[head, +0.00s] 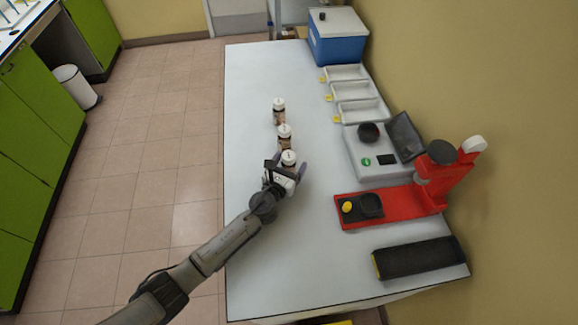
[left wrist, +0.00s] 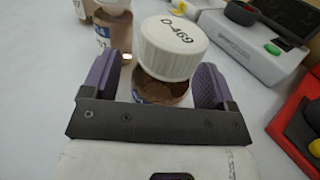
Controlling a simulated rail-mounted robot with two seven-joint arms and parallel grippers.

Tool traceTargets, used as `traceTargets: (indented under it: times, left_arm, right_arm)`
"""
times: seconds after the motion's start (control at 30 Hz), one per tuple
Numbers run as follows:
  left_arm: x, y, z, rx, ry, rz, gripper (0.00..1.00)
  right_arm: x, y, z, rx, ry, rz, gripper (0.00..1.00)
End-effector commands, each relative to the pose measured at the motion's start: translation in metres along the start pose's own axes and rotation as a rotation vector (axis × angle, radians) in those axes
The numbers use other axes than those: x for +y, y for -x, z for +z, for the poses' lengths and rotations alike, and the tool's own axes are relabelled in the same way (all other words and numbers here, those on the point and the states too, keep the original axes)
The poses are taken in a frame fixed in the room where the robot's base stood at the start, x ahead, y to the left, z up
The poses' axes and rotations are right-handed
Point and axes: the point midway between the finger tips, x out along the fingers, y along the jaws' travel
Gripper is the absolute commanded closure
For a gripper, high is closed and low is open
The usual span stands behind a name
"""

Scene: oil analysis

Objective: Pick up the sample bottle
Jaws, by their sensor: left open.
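Three brown sample bottles with white caps stand upright in a row on the white table: a far one (head: 279,111), a middle one (head: 284,135) and a near one (head: 289,158). My left gripper (head: 286,170) is at the near bottle. In the left wrist view this bottle's white cap (left wrist: 172,47) reads "D-469", and its brown body (left wrist: 163,90) stands between the two open purple-padded fingers (left wrist: 155,85). A gap shows at the left finger; contact on the right cannot be told. Another bottle (left wrist: 113,32) shows just beyond the left finger. My right gripper is not in view.
To the right stand a grey-white instrument (head: 372,160), a red device (head: 390,205) and a black case (head: 418,258). White trays (head: 352,90) and a blue cooler (head: 338,40) are farther back. The table's left side is clear.

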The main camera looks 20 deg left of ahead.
Motion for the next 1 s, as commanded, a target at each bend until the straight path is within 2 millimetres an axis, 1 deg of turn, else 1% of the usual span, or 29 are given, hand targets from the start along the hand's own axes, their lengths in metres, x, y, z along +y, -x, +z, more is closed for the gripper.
traceTargets:
  times: [0.03, 0.13, 0.37, 0.47, 0.9, 0.97, 1.0]
  left_arm:
    - [-0.0001, -0.0044, -0.0008, 0.0, 0.0, 0.0, 0.2]
    - [-0.0001, -0.0091, -0.0004, 0.0, 0.001, 0.0, 0.2]
    - [-0.0001, -0.01, 0.0002, 0.0, 0.001, 0.0, 0.2]
    - [-0.0001, -0.0099, 0.0001, 0.0, 0.001, 0.0, 0.28]
    - [0.0, -0.0097, -0.0001, 0.001, 0.001, 0.0, 0.7]
    - [0.0, -0.0097, -0.0001, 0.001, 0.001, 0.0, 0.76]
    - [0.0, -0.0098, 0.0004, 0.0, 0.001, 0.0, 0.76]
  right_arm:
    - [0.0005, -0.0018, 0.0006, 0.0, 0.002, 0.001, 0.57]
    - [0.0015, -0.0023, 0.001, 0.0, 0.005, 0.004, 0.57]
    - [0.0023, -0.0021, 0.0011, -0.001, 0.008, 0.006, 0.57]
    - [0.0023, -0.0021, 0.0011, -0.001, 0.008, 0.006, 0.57]
    - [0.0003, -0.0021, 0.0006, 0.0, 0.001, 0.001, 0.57]
    - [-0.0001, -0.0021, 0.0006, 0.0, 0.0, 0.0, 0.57]
    - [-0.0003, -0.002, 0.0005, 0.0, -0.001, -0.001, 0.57]
